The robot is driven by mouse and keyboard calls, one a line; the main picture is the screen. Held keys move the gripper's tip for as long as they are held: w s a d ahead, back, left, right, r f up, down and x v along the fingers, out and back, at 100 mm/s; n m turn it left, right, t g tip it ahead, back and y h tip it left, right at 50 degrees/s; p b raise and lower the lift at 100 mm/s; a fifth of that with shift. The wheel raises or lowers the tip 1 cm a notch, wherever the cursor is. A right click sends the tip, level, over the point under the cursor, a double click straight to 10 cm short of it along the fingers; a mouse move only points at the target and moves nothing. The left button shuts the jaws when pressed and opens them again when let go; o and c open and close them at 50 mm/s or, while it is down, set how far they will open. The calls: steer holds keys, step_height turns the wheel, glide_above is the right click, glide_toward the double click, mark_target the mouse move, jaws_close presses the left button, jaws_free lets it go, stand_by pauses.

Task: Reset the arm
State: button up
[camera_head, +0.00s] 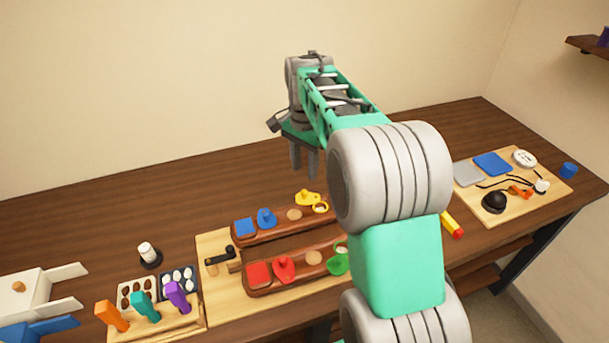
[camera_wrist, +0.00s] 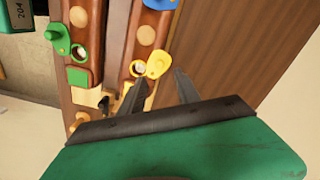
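My arm reaches forward over the brown table (camera_head: 120,205). My gripper (camera_head: 305,172) hangs above the table's rear half, fingers pointing down, behind the two wooden rails. In the wrist view its two dark fingers (camera_wrist: 163,85) stand apart with only bare table showing between them, so it is open and empty. The rear rail (camera_head: 275,231) carries blue and yellow pieces. The yellow piece (camera_head: 308,197) also shows in the wrist view (camera_wrist: 158,63), close to the fingertips in the picture but apparently lower. The front rail (camera_head: 297,277) carries red and green pieces.
At the left are a rack with orange, teal and purple handles (camera_head: 145,305), trays and a white-topped bottle (camera_head: 147,252). A board with small parts (camera_head: 520,203) and a blue cup (camera_head: 568,170) stand at the right. The table's back left is clear.

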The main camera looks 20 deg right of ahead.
steer(key=s+a+n+t, duration=0.1)
steer(key=s+a+n, duration=0.1)
steer(key=s+n, duration=0.2)
steer(key=s+a+f+n+t, duration=0.1)
steer(key=s+a+n, duration=0.2)
steer(key=s, duration=0.6)
steer(key=s+a+f+n+t, duration=0.1)
steer(key=s+a+n, duration=0.1)
steer(key=s+n, duration=0.3)
steer(key=shift+s+a+t, duration=0.25)
steer(key=shift+s+t, duration=0.05)
steer(key=shift+s, duration=0.95)
